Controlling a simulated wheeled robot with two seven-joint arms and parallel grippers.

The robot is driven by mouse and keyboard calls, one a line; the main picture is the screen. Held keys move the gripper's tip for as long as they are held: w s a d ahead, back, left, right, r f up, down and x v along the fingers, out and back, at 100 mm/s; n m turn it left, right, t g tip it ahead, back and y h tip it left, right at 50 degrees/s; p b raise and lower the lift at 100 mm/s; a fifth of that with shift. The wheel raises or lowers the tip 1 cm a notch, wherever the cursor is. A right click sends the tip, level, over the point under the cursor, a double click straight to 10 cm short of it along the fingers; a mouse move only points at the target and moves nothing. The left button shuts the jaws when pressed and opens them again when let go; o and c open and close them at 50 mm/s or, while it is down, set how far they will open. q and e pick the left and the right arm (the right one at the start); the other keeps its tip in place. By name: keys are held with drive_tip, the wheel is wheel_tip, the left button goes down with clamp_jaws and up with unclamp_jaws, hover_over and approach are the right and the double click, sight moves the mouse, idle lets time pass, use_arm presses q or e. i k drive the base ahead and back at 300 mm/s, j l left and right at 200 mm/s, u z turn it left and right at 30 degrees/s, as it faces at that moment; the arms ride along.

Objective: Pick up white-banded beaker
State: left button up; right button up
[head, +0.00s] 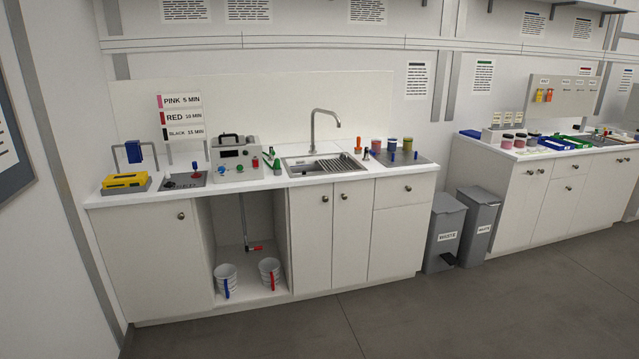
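I cannot make out a beaker with a clear white band; things are small at this distance. Neither of my grippers is in view.
The left counter (330,181) holds a yellow device (125,181), a grey control box (236,158) and a sink (322,165). Two white buckets (226,281) (269,272) stand in the open bay. Grey bins (444,235) (479,226) stand between the counters. The floor (440,310) in front is clear.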

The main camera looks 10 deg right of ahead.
sight(391, 142)
drive_tip(key=i+l+z, duration=0.2)
drive_tip(key=i+z, duration=0.15)
drive_tip(key=i, duration=0.25)
drive_tip(key=i+z, duration=0.35)
drive_tip(key=i, duration=0.3)
drive_tip(key=i+j+z, duration=0.2)
drive_tip(key=i+z, duration=0.15)
drive_tip(key=i, duration=0.25)
drive_tip(key=i+l, duration=0.1)
drive_tip(key=i, duration=0.65)
drive_tip(key=i+l, duration=0.15)
drive_tip(key=i, duration=0.6)
drive_tip(key=i+l, duration=0.1)
drive_tip(key=i, duration=0.65)
